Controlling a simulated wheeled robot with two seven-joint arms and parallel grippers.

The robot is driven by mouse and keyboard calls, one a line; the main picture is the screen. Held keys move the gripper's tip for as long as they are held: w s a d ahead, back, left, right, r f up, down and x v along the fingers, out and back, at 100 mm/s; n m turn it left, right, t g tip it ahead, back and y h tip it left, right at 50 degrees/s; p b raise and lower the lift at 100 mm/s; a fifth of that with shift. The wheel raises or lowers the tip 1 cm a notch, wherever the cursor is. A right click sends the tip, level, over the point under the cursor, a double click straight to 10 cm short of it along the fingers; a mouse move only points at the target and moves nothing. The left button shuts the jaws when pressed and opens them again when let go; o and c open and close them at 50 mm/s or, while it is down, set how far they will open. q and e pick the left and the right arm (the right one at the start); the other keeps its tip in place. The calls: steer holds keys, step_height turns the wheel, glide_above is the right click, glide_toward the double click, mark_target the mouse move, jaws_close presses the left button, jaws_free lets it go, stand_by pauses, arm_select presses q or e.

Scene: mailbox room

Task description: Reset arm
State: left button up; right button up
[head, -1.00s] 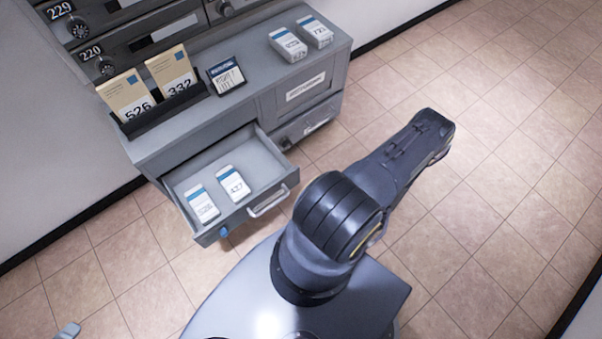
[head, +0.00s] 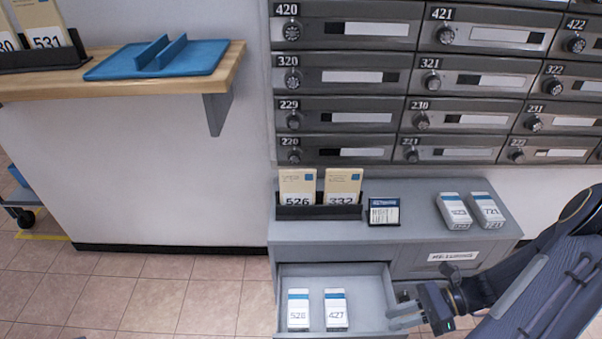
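My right arm comes in from the lower right. Its gripper (head: 403,315) is over the right side of the open drawer (head: 377,285). Its two light fingers point left with a small gap between them, and nothing shows in the gap. In the drawer lie two white-and-blue boxes, one marked 526 (head: 298,311) and one marked 427 (head: 336,310). The gripper is to the right of both and apart from them. The drawer's front edge is cut off by the picture. My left gripper is not in view.
The grey cabinet (head: 420,204) bears envelopes in a black holder (head: 318,212), a small sign (head: 384,211) and two boxes (head: 455,211) (head: 487,210). Mailboxes (head: 350,75) line the wall above. A wooden shelf (head: 240,58) with a blue tray (head: 205,58) juts out at left. Floor at lower left is clear.

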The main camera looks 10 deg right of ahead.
steer(key=s+a+r+n+t+h, duration=0.2)
steer(key=a+r+n+h, duration=0.3)
steer(key=r+n, duration=0.5)
steer(key=s+a+r+n+t+h, duration=0.15)
steer(key=a+r+n+h, duration=0.25)
steer(key=r+n, duration=0.65)
step_height(320, 180, up, 31)
steer(key=n+p, duration=0.1)
steer(key=p, duration=3.1)
steer(key=shift+n, duration=0.35)
